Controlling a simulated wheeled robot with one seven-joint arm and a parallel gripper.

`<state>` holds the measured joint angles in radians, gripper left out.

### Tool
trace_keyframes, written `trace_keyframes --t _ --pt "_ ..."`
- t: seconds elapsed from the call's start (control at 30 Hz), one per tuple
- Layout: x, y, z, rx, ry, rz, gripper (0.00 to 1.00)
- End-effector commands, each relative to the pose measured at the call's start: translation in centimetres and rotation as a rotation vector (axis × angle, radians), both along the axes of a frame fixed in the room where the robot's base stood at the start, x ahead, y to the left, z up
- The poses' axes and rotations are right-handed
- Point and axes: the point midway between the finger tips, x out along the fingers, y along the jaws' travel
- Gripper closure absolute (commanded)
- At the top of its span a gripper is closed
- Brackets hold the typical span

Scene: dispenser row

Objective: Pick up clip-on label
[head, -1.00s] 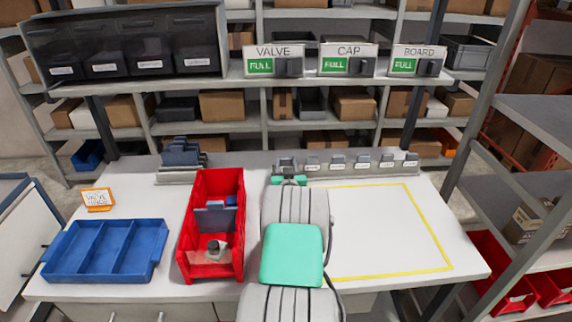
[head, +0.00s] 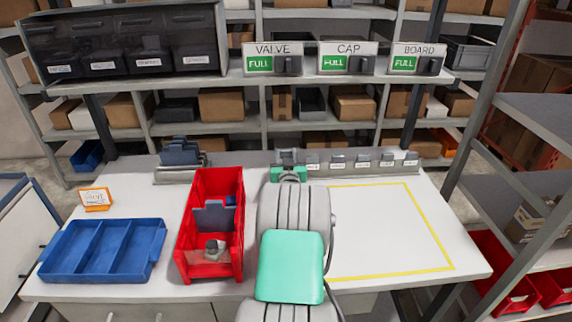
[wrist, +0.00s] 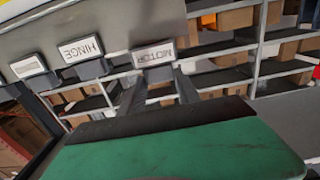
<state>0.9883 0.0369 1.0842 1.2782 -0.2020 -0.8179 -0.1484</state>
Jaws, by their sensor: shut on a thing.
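Several clip-on labels (head: 362,161) stand in a row on a grey rail along the back edge of the table. My gripper (wrist: 157,80) is at the left end of this row in the head view, and its fingers are shut on a clip-on label (wrist: 152,55). That label has a dark holder and a white card that seems to read MOTOR, upside down in the wrist view. Another label, reading HINGE (wrist: 80,50), is beside it, apart from the fingers. In the head view my arm hides part of the rail. I cannot tell whether the held label is clear of the rail.
A red bin (head: 184,255) with a grey divider and a small part stands left of my arm. A blue tray (head: 103,273) and an orange-framed sign (head: 96,198) are further left. The yellow-outlined area (head: 390,228) on the right is empty. Dispensers (head: 273,60) stand on a shelf behind.

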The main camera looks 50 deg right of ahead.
Motion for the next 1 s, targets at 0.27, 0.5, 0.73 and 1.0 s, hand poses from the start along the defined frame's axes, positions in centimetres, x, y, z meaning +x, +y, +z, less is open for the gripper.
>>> trace_keyframes --t 0.27,0.5,0.73,1.0 --pt "-3.6 3.7 6.2 -0.007 -0.005 -0.001 0.99" --pt "-7.8 8.1 8.7 -0.006 -0.002 -0.001 0.99" --pt "-9.5 10.0 9.8 -0.001 -0.001 0.000 0.99" --pt "-9.6 10.2 9.9 0.000 0.000 0.001 0.99"
